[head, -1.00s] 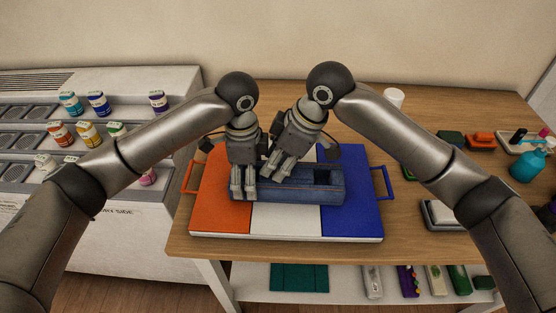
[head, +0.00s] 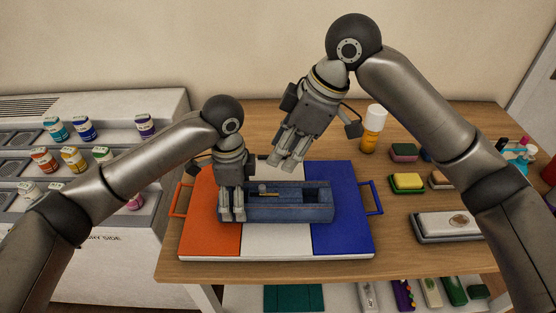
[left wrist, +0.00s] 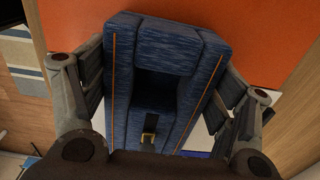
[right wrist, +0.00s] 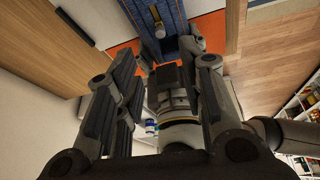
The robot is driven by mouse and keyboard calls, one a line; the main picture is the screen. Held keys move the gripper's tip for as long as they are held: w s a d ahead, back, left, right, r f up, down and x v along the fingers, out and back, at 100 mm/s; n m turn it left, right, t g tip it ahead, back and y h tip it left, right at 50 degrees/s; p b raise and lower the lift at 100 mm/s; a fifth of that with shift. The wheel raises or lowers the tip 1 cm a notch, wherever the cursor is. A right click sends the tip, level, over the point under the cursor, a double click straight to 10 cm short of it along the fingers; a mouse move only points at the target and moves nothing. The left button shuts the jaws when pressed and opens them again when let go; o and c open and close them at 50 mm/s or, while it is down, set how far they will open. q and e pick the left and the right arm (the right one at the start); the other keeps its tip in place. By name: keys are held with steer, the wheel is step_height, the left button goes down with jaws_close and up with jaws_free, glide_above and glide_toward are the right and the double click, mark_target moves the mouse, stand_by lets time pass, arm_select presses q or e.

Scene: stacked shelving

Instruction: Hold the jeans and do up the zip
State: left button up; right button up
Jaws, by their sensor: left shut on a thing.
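The jeans (head: 285,214) are a blue denim block lying across a tray (head: 276,247) with orange, white and blue panels. My left gripper (head: 232,215) is shut on the jeans' left end; in the left wrist view its fingers flank the denim (left wrist: 208,75). A small brass-coloured zip pull (head: 266,192) lies along the top, left of the middle. It also shows in the left wrist view (left wrist: 149,128) and the right wrist view (right wrist: 158,28). My right gripper (head: 282,158) is raised behind the jeans, open and empty.
Sponges (head: 407,182) and a grey-based pad (head: 447,227) lie on the table to the right. An orange-and-white bottle (head: 373,130) stands behind the tray. A rack of small jars (head: 85,127) is at the left. The tray has side handles (head: 376,197).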

steer(key=shift+d+r, duration=0.1)
steer(key=shift+r, duration=0.15)
steer(key=shift+c, duration=1)
steer(key=shift+s+f+m+g+y, duration=0.15)
steer(key=shift+f+m+g+y, duration=0.15)
steer(key=shift+f+m, duration=0.15)
steer(key=c, duration=0.5)
steer(key=d+f+m+y, duration=0.1)
steer(key=m, duration=0.1)
steer(key=d+f+m+y, duration=0.1)
steer(key=f+m+y, duration=0.1)
steer(key=d+f+m+g+y, duration=0.1)
steer(key=m+y, duration=0.1)
steer(key=m, duration=0.1)
steer(key=shift+s+f, duration=0.15)
steer(key=shift+s, duration=0.1)
jaws_close()
steer(key=m+t+y, duration=0.3)
steer(key=m+y, duration=0.1)
steer(key=m, duration=0.6)
glide_toward(280, 191)
steer(key=a, duration=0.2)
steer(key=w+a, duration=0.1)
steer(key=a, duration=0.5)
steer(key=shift+w, duration=0.2)
steer(key=shift+w+a+f, duration=0.1)
steer(key=shift+a, duration=0.55)
